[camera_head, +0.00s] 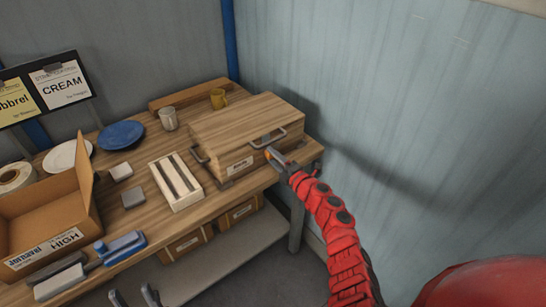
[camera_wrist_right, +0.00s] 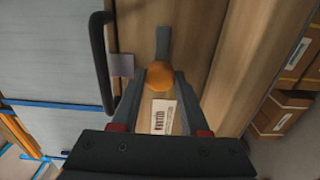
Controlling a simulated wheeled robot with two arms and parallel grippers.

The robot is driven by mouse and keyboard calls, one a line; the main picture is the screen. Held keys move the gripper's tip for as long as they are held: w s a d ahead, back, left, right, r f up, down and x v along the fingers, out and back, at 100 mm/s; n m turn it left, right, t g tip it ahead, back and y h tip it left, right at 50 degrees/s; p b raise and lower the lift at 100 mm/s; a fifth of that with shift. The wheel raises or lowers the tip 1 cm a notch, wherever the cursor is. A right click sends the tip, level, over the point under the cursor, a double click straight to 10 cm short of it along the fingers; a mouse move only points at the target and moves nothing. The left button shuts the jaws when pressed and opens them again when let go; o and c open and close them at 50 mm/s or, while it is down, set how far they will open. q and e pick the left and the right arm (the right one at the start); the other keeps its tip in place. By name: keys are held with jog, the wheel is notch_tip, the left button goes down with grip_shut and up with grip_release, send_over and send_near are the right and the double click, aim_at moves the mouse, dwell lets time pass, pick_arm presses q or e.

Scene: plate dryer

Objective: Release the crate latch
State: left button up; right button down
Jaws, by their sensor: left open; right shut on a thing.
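The wooden crate (camera_head: 245,122) stands closed at the right end of the workbench, with a label on its front. The latch on its front has an orange knob (camera_wrist_right: 160,75) and a grey strip (camera_wrist_right: 163,42) in the right wrist view. My right gripper (camera_head: 272,156) is at the crate's front; in the wrist view its fingers (camera_wrist_right: 160,84) are shut on the orange knob from both sides. In the head view the gripper mostly hides the latch. My left gripper (camera_head: 133,296) is open and empty at the bottom edge, away from the crate.
Metal handles (camera_head: 284,138) stick out from the crate; a dark bar handle (camera_wrist_right: 101,62) is close left of my right gripper. A mug (camera_head: 168,119), blue plate (camera_head: 121,134), slotted wooden tray (camera_head: 175,182) and cardboard box (camera_head: 48,215) are on the bench (camera_head: 226,192). A wall is at right.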

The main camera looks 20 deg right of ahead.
jog(key=shift+c, duration=2.1)
grip_release()
jog(key=shift+s+d, duration=0.1)
jog(key=b+v, duration=0.3)
jog(key=v, duration=1.4)
jog(key=shift+s, duration=0.1)
